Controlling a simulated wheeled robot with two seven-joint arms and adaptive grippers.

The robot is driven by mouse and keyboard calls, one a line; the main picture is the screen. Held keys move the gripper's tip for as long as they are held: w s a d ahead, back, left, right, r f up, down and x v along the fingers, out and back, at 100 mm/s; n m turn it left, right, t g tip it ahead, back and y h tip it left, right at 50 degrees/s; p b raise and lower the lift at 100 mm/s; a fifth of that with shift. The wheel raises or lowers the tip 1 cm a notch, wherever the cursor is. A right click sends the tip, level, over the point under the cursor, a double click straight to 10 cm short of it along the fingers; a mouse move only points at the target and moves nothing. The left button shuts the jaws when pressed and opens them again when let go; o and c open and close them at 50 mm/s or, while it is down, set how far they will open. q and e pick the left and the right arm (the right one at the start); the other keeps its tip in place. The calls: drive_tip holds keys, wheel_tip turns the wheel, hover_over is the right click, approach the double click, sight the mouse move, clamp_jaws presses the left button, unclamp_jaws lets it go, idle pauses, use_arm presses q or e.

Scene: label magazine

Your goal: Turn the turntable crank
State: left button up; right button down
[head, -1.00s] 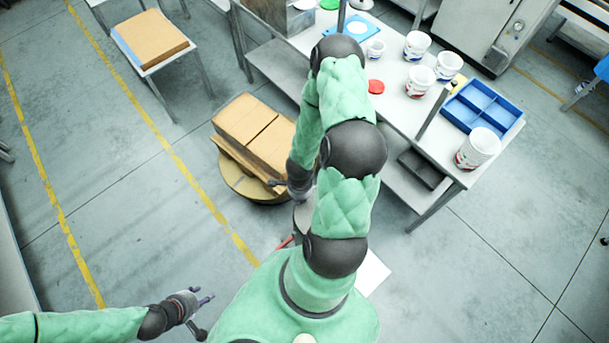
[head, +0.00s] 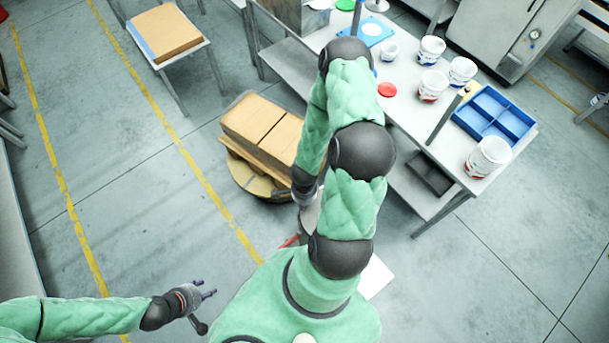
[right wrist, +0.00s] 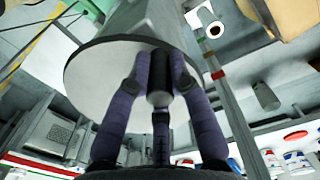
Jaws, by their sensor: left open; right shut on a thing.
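The turntable (head: 246,178) is a low round yellowish disc on the floor, left of my right arm. A pallet stack of brown cartons (head: 262,125) sits on it. In the right wrist view, my right gripper (right wrist: 158,82) is shut around a dark upright crank handle (right wrist: 158,98), just under a large pale round part. In the head view my right forearm covers most of the crank, and the right hand shows only in part beside the turntable. My left gripper (head: 207,291) is open and empty above the floor at the lower left.
A workbench (head: 408,112) on the right holds white tubs (head: 488,157), a blue divided tray (head: 495,113) and a red disc (head: 387,90). A small table (head: 168,35) with a brown board stands at the upper left. The floor left of the turntable is clear.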

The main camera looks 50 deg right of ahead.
drive_tip(key=c, duration=1.1)
unclamp_jaws()
drive_tip(key=shift+a, duration=0.1)
drive_tip(key=shift+r, duration=3.7)
drive_tip(key=shift+a, duration=0.1)
